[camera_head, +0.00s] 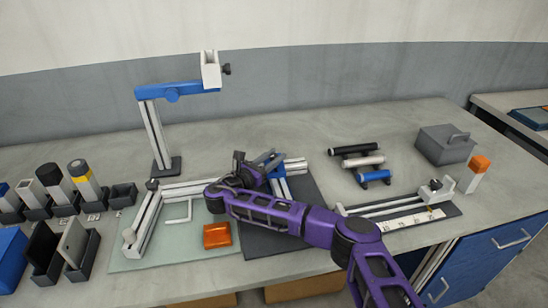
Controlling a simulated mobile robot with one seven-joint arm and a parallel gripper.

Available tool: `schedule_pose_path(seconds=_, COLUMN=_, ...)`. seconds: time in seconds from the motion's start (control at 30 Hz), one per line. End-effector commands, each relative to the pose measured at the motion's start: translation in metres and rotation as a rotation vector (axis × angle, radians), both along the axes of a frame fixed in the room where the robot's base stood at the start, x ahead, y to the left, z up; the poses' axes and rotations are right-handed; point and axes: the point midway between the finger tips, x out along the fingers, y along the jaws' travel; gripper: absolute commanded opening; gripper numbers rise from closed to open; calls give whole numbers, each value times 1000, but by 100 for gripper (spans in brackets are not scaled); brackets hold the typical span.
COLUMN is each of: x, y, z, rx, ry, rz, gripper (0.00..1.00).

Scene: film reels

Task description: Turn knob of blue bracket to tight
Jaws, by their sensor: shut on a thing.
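The blue bracket (268,158) sits on a pale aluminium rail in the middle of the workbench, above a dark mat. My purple and black gripper (246,165) is at the bracket's left side and partly covers it. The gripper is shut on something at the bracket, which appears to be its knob. The knob is hidden behind the gripper, so its turn cannot be seen.
A post stand with a blue arm (180,92) and white holder rises behind on the left. An orange box (216,235) lies on the pale mat. Cylinders (355,149), a grey lidded box (444,143) and a rail fixture (400,207) stand right. Small bins crowd the left.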

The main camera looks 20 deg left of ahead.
Motion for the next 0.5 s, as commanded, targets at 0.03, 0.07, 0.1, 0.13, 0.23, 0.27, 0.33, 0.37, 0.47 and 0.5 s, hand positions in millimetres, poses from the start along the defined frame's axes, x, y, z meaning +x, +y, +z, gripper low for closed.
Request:
schedule_pose_path(seconds=0.03, x=0, y=1, z=0, rx=0, ry=0, rz=-8, gripper=0)
schedule_pose_path(seconds=0.07, x=0, y=1, z=0, rx=1, ry=0, rz=-13, gripper=0)
schedule_pose_path(seconds=0.1, x=0, y=1, z=0, rx=1, ry=0, rz=-19, gripper=0)
schedule_pose_path(seconds=0.13, x=0, y=1, z=0, rx=1, ry=0, rz=-24, gripper=0)
schedule_pose_path(seconds=0.23, x=0, y=1, z=0, rx=1, ry=0, rz=-41, gripper=0)
schedule_pose_path(seconds=0.27, x=0, y=1, z=0, rx=1, ry=0, rz=-45, gripper=0)
schedule_pose_path(seconds=0.33, x=0, y=0, z=0, rx=0, ry=-1, rz=-56, gripper=0)
schedule_pose_path(seconds=0.37, x=0, y=0, z=0, rx=0, ry=-1, rz=-60, gripper=0)
schedule_pose_path(seconds=0.47, x=0, y=1, z=0, rx=1, ry=0, rz=-73, gripper=0)
schedule_pose_path(seconds=0.5, x=0, y=1, z=0, rx=1, ry=0, rz=-78, gripper=0)
